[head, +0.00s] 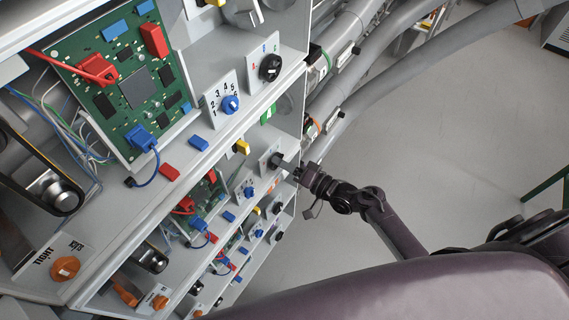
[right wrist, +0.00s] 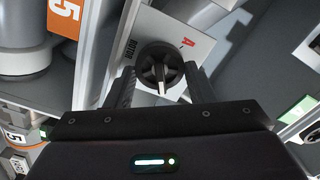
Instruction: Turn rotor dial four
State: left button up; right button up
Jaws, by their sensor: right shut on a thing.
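Black rotor dials sit on pale plates along the right edge of stacked grey shelves in the head view. One rotor dial (right wrist: 160,70), on a white plate marked ROTOR with a red A, is between the fingers of my right gripper (right wrist: 161,84). Its light pointer faces down in the right wrist view. In the head view my right gripper (head: 286,166) reaches from the right to the plate on the second visible level, and its fingers mostly hide that dial. Another black rotor dial (head: 270,67) sits on the level above, untouched. My left gripper is out of view.
A blue numbered dial (head: 230,104), a green circuit board (head: 130,88) and an orange knob (head: 65,268) are on the upper shelf. Thick grey tubes (head: 400,65) run behind my right gripper. Open grey floor (head: 450,130) lies to the right.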

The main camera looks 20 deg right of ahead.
jog(key=o, duration=0.7)
jog(key=b+v, duration=0.1)
jog(key=v, duration=0.7)
